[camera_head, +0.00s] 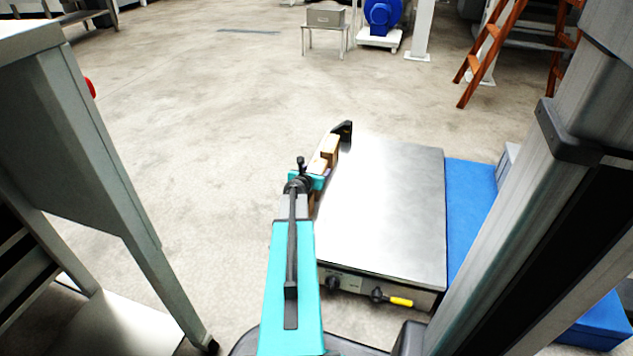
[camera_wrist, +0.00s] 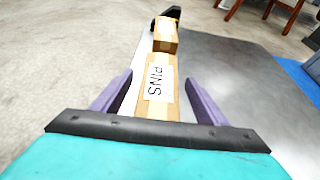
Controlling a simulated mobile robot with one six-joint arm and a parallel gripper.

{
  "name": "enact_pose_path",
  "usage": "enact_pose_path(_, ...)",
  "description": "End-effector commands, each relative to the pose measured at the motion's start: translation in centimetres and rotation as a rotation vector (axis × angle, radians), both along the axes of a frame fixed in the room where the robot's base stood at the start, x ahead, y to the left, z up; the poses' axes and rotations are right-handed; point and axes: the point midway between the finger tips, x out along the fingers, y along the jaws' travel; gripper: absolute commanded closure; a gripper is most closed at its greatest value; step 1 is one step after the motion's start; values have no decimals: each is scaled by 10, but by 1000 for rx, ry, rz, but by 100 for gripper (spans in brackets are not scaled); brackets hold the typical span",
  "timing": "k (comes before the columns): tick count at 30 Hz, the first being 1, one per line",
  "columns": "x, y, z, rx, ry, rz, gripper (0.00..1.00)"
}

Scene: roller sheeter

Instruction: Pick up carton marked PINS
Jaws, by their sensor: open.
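The carton marked PINS (camera_wrist: 157,86) is a brown cardboard box with a white label. In the wrist view it lies between the two purple fingers of my gripper (camera_wrist: 158,95), with a gap showing on each side. My gripper is open around its near part. In the head view my gripper (camera_head: 318,176) is at the left edge of a steel-topped unit, and my arm hides most of the carton there. I cannot tell from these views how far the fingertips reach down beside it.
A second brown carton (camera_wrist: 165,36) stands just beyond, its label unreadable, with a black object (camera_wrist: 172,13) behind it. The steel top (camera_head: 385,210) to the right is bare. A blue platform (camera_head: 468,200) lies beyond it. A grey machine frame (camera_head: 90,150) stands at the left.

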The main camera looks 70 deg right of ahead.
Motion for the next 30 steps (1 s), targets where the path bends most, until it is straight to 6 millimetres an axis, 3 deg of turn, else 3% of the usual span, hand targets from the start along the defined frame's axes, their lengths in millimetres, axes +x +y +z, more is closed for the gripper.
enact_pose_path(13,1,1,0,0,0,1,33)
enact_pose_path(25,1,1,0,0,0,1,99)
enact_pose_path(30,1,1,1,-1,0,1,100)
